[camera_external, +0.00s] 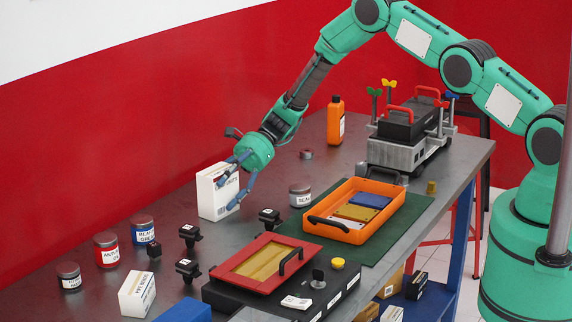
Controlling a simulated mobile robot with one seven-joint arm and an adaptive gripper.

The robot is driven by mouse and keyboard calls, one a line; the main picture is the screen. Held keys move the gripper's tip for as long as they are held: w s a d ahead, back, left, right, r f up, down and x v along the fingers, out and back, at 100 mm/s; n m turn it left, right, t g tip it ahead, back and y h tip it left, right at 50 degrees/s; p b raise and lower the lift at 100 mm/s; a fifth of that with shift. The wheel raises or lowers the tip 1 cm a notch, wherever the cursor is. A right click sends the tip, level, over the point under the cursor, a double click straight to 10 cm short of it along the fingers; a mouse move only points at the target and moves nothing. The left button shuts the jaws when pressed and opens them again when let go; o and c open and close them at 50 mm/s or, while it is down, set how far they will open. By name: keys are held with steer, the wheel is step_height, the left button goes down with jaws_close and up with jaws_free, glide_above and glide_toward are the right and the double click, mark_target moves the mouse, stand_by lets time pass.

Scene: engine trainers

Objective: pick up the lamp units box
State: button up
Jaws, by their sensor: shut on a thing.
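A white box (208,194) with dark lettering on its front stands upright near the back edge of the grey table, towards the wall. It appears to be the lamp units box; its lettering is partly covered by my fingers and too small to read fully. My gripper (231,188), with blue-grey fingers, reaches down from the upper right and is shut on this box. I cannot tell whether the box's base touches the table. A second white box (138,293) with dark print lies at the front left.
Several labelled cans, including a red one (106,250), and black connectors (189,235) surround the box. An orange tray (340,235), a red-framed panel (240,285), an orange bottle (336,120) and an engine model (405,150) stand to the right. The red wall is close behind.

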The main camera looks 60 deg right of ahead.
mark_target(221, 170)
steer(key=shift+r+p, duration=0.7)
steer(key=shift+r, duration=4.35)
steer(key=shift+c, duration=0.2)
